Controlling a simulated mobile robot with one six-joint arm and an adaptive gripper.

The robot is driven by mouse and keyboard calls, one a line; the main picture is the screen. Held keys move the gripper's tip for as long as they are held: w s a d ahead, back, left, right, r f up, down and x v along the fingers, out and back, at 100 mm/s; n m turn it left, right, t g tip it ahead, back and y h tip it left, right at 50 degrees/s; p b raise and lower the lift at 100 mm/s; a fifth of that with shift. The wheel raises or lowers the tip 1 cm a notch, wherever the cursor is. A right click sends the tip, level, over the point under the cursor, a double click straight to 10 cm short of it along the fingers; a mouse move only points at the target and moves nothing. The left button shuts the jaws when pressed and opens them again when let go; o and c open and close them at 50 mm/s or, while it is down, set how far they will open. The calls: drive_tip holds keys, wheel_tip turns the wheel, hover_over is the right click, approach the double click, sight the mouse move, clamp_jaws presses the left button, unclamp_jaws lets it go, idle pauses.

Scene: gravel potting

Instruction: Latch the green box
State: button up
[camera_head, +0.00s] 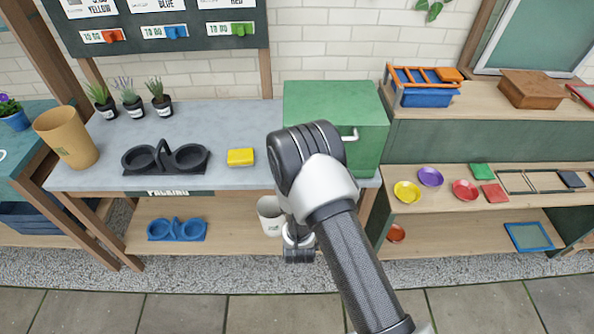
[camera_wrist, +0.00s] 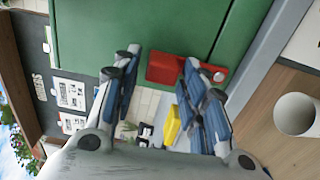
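The green box (camera_head: 335,100) stands at the right end of the grey potting bench, and its lower front is partly hidden by my arm. A light metal handle (camera_head: 350,135) shows on its front. In the wrist view the green box (camera_wrist: 120,35) fills the top, with a red latch piece (camera_wrist: 170,68) and a round metal end on its face. My gripper (camera_wrist: 158,62) is open, its two fingers apart and pointing at the box. The right finger overlaps the red piece in the picture; I cannot tell whether they touch. The head view hides the fingers behind my arm.
A yellow block (camera_head: 240,157) and a black double-ring holder (camera_head: 165,158) lie on the bench left of the box. A pale pot (camera_head: 270,215) stands on the lower shelf. A blue crate (camera_head: 425,95) stands on the right shelf. Paved floor in front is clear.

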drive_tip(key=shift+o, duration=0.4)
drive_tip(key=s, duration=1.2)
drive_tip(key=shift+w, duration=0.1)
drive_tip(key=w+d+r+m+g, duration=0.1)
drive_tip(key=w+r+m+g, duration=0.2)
drive_tip(key=w+r+m, duration=0.35)
drive_tip(key=s+d+r+m+g+y, duration=0.1)
drive_tip(key=s+r+m+g, duration=0.1)
drive_tip(key=r, duration=0.2)
drive_tip(key=s+d+r+m+g, duration=0.1)
drive_tip(key=s+r+m+g, duration=0.1)
drive_tip(key=r+m, duration=0.15)
drive_tip(key=s+d+r+m+g, duration=0.2)
drive_tip(key=s+d+r, duration=0.1)
drive_tip(key=s, duration=0.6)
drive_tip(key=s+d+r+m+g, duration=0.2)
drive_tip(key=s+d+r, duration=0.1)
drive_tip(key=s, duration=0.6)
drive_tip(key=s+d+r+m+g+h, duration=0.1)
drive_tip(key=s+d+r+m+g, duration=0.1)
drive_tip(key=s, duration=0.8)
wheel_tip(320, 180, up, 3)
drive_tip(key=shift+d+f, duration=0.2)
drive_tip(key=shift+d, duration=0.65)
